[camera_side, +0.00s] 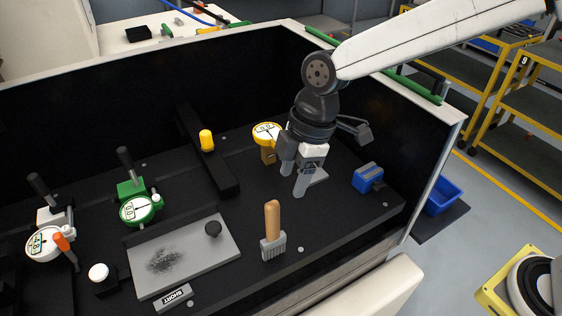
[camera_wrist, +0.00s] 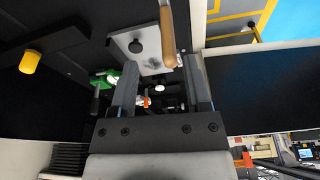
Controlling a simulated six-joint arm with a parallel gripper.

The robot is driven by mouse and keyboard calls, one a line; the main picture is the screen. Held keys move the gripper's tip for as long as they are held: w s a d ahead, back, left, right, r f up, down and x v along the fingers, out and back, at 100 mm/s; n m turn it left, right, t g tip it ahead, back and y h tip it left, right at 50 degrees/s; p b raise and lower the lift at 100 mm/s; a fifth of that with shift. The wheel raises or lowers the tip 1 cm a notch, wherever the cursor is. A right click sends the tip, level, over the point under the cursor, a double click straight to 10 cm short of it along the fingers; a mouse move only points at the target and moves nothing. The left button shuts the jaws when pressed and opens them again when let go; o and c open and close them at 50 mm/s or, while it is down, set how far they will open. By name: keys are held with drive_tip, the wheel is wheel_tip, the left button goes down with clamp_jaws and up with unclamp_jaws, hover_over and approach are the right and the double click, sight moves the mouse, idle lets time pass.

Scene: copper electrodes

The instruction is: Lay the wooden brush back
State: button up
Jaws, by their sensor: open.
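The wooden brush (camera_side: 272,218) stands upright on the black work surface, handle up and grey head down, just right of the grey plate. In the wrist view its handle (camera_wrist: 167,38) shows beyond the fingers at the top. My gripper (camera_side: 293,180) is open and empty, above and behind the brush and a little to its right, pointing down. In the wrist view the two fingers (camera_wrist: 159,65) are spread apart with nothing between them touching. The grey plate (camera_side: 205,243) has a patch of dark powder (camera_side: 165,261) on it and a black knob at its right.
A yellow dial gauge (camera_side: 266,133) stands behind my gripper, and a blue block (camera_side: 367,177) is to the right. A green dial gauge (camera_side: 138,208) and a white one (camera_side: 43,243) stand at left. A black bar with a yellow knob (camera_side: 207,140) lies behind the plate. Low walls enclose the surface.

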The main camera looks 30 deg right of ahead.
drive_tip(key=s+d+f+m+h, duration=0.1)
drive_tip(key=s+d+f+m, duration=0.1)
drive_tip(key=d+m, duration=0.3)
drive_tip(key=s+d+f+m+t+h, duration=0.1)
drive_tip(key=s+d+f+m, duration=0.2)
drive_tip(key=d+m, duration=0.3)
drive_tip(key=s+d+f+m+t, duration=0.1)
drive_tip(key=d+m, duration=0.4)
drive_tip(key=d, duration=0.9)
drive_tip(key=shift+s+f+m+h, duration=0.3)
drive_tip(key=shift+s+f+h, duration=0.1)
drive_tip(key=shift+s+f, duration=0.55)
drive_tip(key=shift+o, duration=0.5)
drive_tip(key=shift+r, duration=0.1)
